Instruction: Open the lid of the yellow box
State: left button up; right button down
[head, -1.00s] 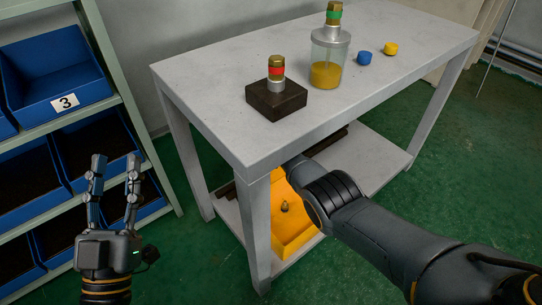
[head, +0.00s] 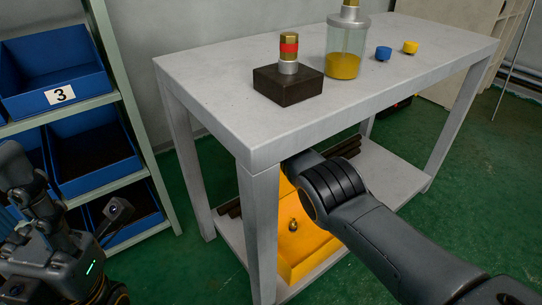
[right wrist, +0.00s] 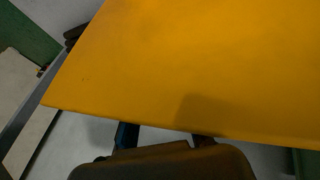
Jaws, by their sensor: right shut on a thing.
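The yellow box (head: 306,240) stands on the lower shelf of the grey table, partly hidden by the table leg and my right arm. A small brass-coloured piece (head: 293,225) shows within it. Its yellow lid (head: 286,186) shows as a raised strip under the tabletop; in the right wrist view the lid (right wrist: 190,65) fills much of the picture. My right gripper (right wrist: 165,137) is shut on the lid's edge, its fingertips partly hidden. In the head view this gripper is hidden. My left gripper (head: 25,185) is at the left edge, away from the box, its finger opening unclear.
The grey tabletop (head: 210,100) overhangs the box closely. On it stand a dark block (head: 288,86) with a banded fitting, a jar (head: 345,50), a blue cap (head: 383,53) and a yellow cap (head: 411,47). Blue bins (head: 55,70) fill the left rack.

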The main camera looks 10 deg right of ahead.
jog(key=shift+a+r, duration=0.3)
jog(key=shift+a, duration=0.1)
jog(key=c, duration=1.5)
grip_release()
jog(key=o, duration=0.4)
jog(key=shift+a+r, duration=0.1)
jog(key=shift+r, duration=0.05)
jog(key=shift+f, duration=0.2)
jog(key=shift+s+d, duration=0.1)
jog(key=shift+d, duration=0.15)
